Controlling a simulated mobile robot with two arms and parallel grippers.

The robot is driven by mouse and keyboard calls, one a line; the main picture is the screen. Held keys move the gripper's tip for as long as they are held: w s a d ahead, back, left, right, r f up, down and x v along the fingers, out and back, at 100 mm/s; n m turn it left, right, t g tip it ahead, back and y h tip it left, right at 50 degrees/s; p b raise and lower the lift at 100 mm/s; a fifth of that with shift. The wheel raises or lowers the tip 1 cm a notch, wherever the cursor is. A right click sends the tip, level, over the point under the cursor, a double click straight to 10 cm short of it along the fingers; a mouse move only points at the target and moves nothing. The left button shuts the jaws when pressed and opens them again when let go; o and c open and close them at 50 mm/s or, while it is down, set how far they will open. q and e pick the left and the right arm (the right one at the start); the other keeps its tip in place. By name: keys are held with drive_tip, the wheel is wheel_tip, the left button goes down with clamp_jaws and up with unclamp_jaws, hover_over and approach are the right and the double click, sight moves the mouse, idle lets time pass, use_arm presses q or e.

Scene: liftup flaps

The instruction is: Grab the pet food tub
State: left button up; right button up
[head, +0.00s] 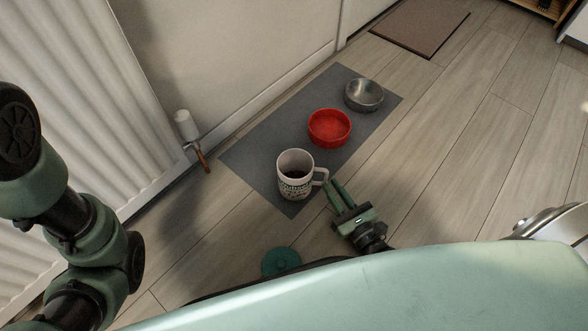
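The pet food tub appears to be the white patterned, mug-shaped container (295,186) with a side handle and dark contents. It stands upright on the near end of a grey mat (252,158). My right gripper (332,185) is low beside the tub's right side, its two green fingers pointing toward the handle. The fingers look apart, with a gap between them; I cannot tell whether they touch the handle. My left arm shows at the left edge, but its gripper is not in view.
A red bowl (330,128) and a metal bowl (364,95) stand farther along the mat. A round teal lid-like thing (281,262) lies on the wood floor. A white radiator (75,120) and the wall bound the left. The floor to the right is clear.

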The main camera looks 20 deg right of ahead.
sight(320, 171)
drive_tip(key=w+b, duration=0.2)
drive_tip(key=w, duration=0.1)
drive_tip(key=w+a+b, duration=0.1)
drive_tip(key=w, duration=0.2)
drive_tip(key=shift+w+a+f+b, duration=0.15)
drive_tip(key=shift+w+b, duration=0.05)
drive_tip(key=shift+b, duration=0.2)
drive_tip(key=shift+w, duration=0.15)
clamp_jaws()
idle(0.9)
